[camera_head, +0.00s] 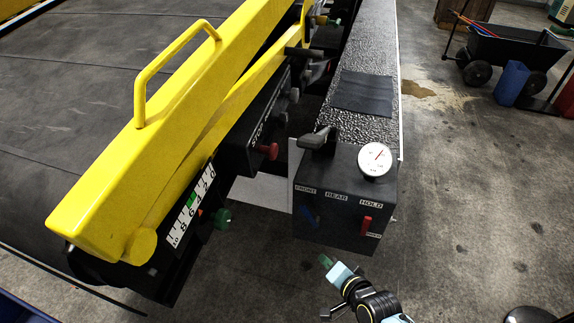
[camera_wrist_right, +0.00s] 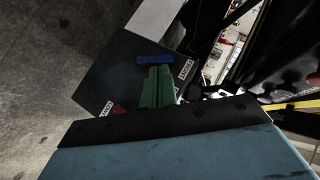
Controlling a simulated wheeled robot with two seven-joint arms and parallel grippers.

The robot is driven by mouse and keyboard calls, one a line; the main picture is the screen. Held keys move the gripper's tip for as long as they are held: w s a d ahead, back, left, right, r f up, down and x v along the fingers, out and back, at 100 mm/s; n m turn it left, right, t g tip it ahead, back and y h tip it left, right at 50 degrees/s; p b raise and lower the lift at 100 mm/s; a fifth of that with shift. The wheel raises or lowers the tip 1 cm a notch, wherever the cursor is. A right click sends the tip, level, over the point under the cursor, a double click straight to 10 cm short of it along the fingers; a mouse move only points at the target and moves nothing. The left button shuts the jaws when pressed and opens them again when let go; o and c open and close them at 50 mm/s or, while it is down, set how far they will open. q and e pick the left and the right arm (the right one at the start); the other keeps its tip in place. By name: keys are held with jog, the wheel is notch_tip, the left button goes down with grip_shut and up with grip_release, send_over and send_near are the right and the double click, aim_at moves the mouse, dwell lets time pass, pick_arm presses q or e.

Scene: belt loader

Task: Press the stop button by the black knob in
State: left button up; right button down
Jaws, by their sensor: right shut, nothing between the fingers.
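A red button (camera_head: 268,151) sticks out of the end of a black panel (camera_head: 238,150) beside the yellow rail, near a label that seems to read STOP. Several dark knobs (camera_head: 293,95) sit farther along that side. I cannot tell which is the black knob of the task. My right gripper (camera_head: 327,262) is below the front of the control box, apart from the red button and to its lower right. Its green fingers (camera_wrist_right: 157,88) are together and empty in the wrist view, in front of the box face. My left gripper is not in view.
The black control box (camera_head: 340,185) carries a blue lever (camera_head: 310,217), a red lever (camera_head: 367,224), a dial gauge (camera_head: 375,160) and a dark handle (camera_head: 318,139). A green knob (camera_head: 222,218) sits under the yellow rail (camera_head: 110,190).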

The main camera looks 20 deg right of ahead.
jog(key=w+r+m+t+y, duration=0.1)
jog(key=w+r+m+t, duration=0.2)
jog(key=r, duration=2)
jog(key=shift+w+a+r+m+t+y, duration=0.2)
jog(key=shift+a+r+m+t+y, duration=0.1)
jog(key=shift+m+t, duration=0.9)
send_near(272, 151)
jog(key=w+d+f, duration=0.2)
jog(key=w+d, duration=0.2)
jog(key=w, duration=0.2)
jog(key=shift+w+a+r+p, duration=0.15)
jog(key=shift+w+a, duration=0.15)
jog(key=shift+a, duration=0.25)
jog(key=shift+w+a+f+p, duration=0.15)
jog(key=shift+w+a, duration=0.15)
jog(key=shift+a, duration=0.2)
jog(key=shift+w+a+r+p, duration=0.15)
jog(key=shift+w+a, duration=0.15)
jog(key=shift+a, duration=0.25)
